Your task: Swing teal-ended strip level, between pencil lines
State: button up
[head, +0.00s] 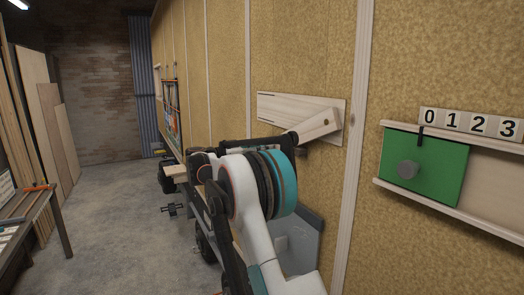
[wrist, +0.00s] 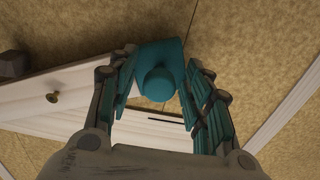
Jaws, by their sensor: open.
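The pale wooden strip (head: 317,127) tilts down to the left from its pivot on a pale backboard (head: 285,104) fixed to the wall. My arm hides its lower end in the head view. In the wrist view, the strip (wrist: 75,88) has a brass-coloured pivot screw at left, and its teal end (wrist: 158,52) carries a round teal knob (wrist: 158,84). My gripper (wrist: 162,65) is open, its fingers on either side of the knob with gaps visible.
A green sliding panel (head: 425,165) with a grey knob sits in rails on the right, below number tiles (head: 470,124). A vertical wall batten (head: 354,150) stands between it and the backboard. A table (head: 30,220) stands at far left, with clear floor (head: 120,235) beside it.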

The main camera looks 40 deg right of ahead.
grip_shut()
jog(key=w+r+m+p, duration=0.1)
jog(key=r+p, duration=0.1)
jog(key=r, duration=0.2)
jog(key=w+r+m+p, duration=0.1)
jog(key=r+m, duration=0.1)
jog(key=r, duration=0.3)
jog(key=w+r+m+p, duration=0.1)
jog(key=r+p, duration=0.1)
jog(key=r, duration=0.2)
jog(key=shift+w+d+r+m+p, duration=0.2)
jog(key=shift+d+r+m+p, duration=0.1)
jog(key=shift+d+r+m, duration=0.1)
jog(key=shift+r+m, duration=0.3)
jog(key=shift+r, duration=0.1)
grip_release()
jog(key=shift+a, duration=0.15)
